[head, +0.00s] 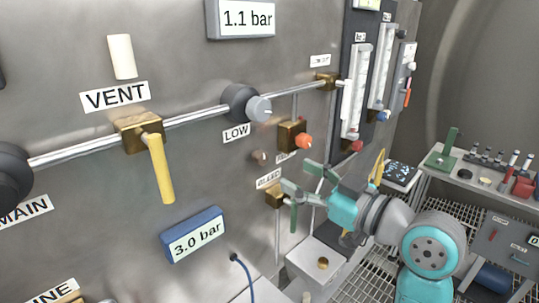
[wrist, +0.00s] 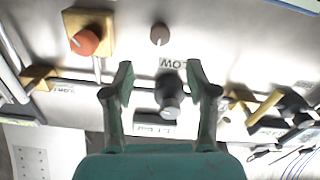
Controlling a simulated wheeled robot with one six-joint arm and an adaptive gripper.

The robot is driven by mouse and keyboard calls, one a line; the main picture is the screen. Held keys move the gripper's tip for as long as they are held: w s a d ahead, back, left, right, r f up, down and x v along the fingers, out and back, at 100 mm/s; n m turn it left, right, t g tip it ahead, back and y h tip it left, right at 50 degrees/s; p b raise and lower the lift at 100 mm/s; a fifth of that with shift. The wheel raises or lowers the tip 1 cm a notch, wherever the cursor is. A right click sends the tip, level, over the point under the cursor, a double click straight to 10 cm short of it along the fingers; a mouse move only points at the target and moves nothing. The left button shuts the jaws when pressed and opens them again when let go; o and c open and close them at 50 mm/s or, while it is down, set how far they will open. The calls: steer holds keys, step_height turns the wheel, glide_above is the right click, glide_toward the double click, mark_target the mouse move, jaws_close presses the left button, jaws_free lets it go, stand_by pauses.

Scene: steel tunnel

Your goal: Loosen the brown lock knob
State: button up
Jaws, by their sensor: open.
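The brown lock knob (head: 259,156) is a small, dull brown round knob on the steel wall, below the LOW regulator (head: 243,103) and left of the orange knob (head: 304,141). In the wrist view, which shows the wall upside down, the brown knob (wrist: 159,34) is at top centre, beyond the fingertips. My gripper (head: 294,174) is open and empty, to the right of the brown knob and apart from it. In the wrist view its green fingers (wrist: 160,82) are spread, with the LOW regulator's grey knob (wrist: 171,106) seen between them.
The orange knob on its brass block (wrist: 85,42) is close beside the brown knob. The yellow VENT lever (head: 161,168) hangs further left. A bench (head: 455,180) with tools stands at right.

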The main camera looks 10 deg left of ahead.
mark_target(264, 159)
steer(key=x, duration=1)
steer(key=shift+w+a, duration=0.2)
jaws_close()
